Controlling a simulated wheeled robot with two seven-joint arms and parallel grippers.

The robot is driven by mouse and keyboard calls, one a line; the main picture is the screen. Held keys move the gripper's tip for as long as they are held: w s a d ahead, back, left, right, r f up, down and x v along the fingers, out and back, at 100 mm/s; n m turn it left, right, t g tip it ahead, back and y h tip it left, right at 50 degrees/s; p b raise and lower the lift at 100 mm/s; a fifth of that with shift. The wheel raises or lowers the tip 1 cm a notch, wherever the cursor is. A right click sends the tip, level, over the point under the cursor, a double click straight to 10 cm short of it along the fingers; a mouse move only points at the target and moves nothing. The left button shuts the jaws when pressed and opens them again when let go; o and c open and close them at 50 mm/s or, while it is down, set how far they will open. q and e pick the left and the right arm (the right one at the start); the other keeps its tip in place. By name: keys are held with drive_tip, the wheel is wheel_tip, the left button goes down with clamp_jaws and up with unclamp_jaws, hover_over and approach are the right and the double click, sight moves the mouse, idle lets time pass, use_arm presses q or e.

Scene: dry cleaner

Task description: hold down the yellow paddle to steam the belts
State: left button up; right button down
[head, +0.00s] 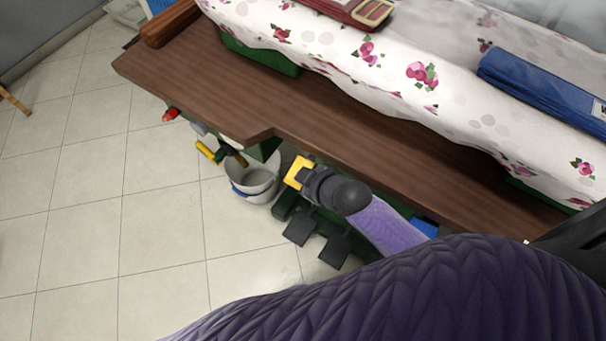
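A flat yellow paddle (296,172) shows below the front edge of the wooden worktop. The dark end of my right arm, with its gripper (313,180), is right against it in this view. The fingers are small and partly hidden, so I cannot tell their opening or whether they press the paddle. A red belt with a gold buckle (372,12) lies on the flowered pad (430,75), cut off by the top edge. My purple arm covers the bottom right. My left gripper is not in view.
The brown worktop (215,85) has an overhanging edge. Under it are a red knob (170,114), a yellow handle (205,150), a white bucket (256,180) and black pedals (301,227). A folded blue item (535,88) lies on the pad.

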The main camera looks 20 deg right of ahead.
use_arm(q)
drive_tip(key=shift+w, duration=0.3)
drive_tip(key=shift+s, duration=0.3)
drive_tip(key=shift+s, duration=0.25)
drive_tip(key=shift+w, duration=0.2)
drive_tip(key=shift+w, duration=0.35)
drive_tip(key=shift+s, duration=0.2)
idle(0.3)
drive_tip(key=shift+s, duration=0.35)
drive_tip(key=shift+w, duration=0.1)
